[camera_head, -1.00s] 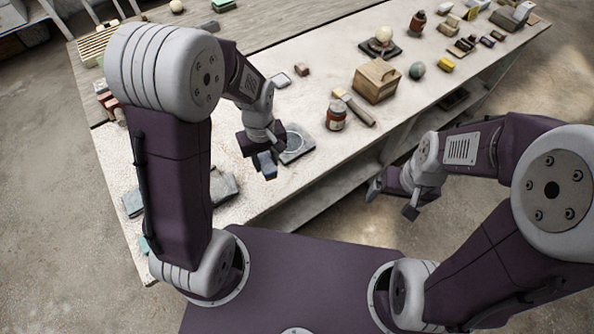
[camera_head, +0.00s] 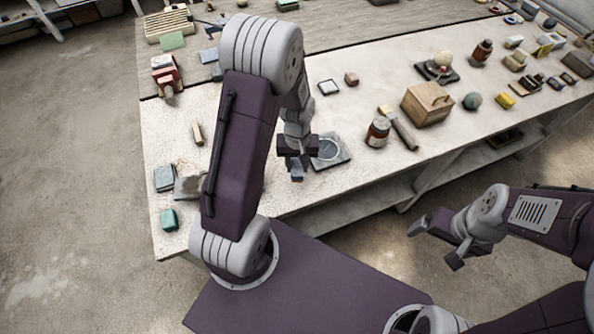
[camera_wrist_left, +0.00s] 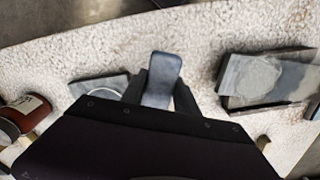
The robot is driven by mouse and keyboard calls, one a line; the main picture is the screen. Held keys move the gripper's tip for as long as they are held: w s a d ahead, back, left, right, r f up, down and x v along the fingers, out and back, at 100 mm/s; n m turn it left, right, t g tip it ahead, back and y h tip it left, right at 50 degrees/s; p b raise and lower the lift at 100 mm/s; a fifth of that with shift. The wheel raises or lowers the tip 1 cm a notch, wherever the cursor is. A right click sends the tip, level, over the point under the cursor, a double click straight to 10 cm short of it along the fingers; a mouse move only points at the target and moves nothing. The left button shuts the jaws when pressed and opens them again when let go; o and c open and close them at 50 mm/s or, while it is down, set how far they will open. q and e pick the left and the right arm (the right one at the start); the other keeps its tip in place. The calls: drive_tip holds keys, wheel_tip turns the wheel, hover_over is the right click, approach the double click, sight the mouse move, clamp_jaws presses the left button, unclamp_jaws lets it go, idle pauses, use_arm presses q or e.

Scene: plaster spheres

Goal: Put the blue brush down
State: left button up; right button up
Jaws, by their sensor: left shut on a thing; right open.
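My left gripper (camera_head: 294,164) is shut on the blue brush (camera_head: 297,174), of which a small blue-grey end shows below the fingers. In the left wrist view the brush (camera_wrist_left: 162,80) is a blue-grey, rounded block between the two dark fingers, over the pale worktop. I cannot tell how far it is above the surface. My right gripper (camera_head: 437,243) is open and empty, off the front edge of the table.
The pale worktop (camera_head: 300,199) has free room in front of the left gripper. Grey blocks (camera_head: 189,187) and a green block (camera_head: 169,219) lie at its left end. A brown jar (camera_head: 377,132), a brush-like tool (camera_head: 402,131) and a wooden box (camera_head: 427,104) stand to the right.

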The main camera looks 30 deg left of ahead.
sight(297, 172)
use_arm(q)
drive_tip(key=shift+a, duration=0.2)
drive_tip(key=f, duration=0.3)
drive_tip(key=shift+s+d+f, duration=0.1)
drive_tip(key=shift+d+f, duration=0.1)
drive_tip(key=shift+a+f, duration=0.1)
drive_tip(key=shift+f, duration=0.3)
drive_tip(key=shift+f, duration=0.15)
drive_tip(key=o, duration=1.2)
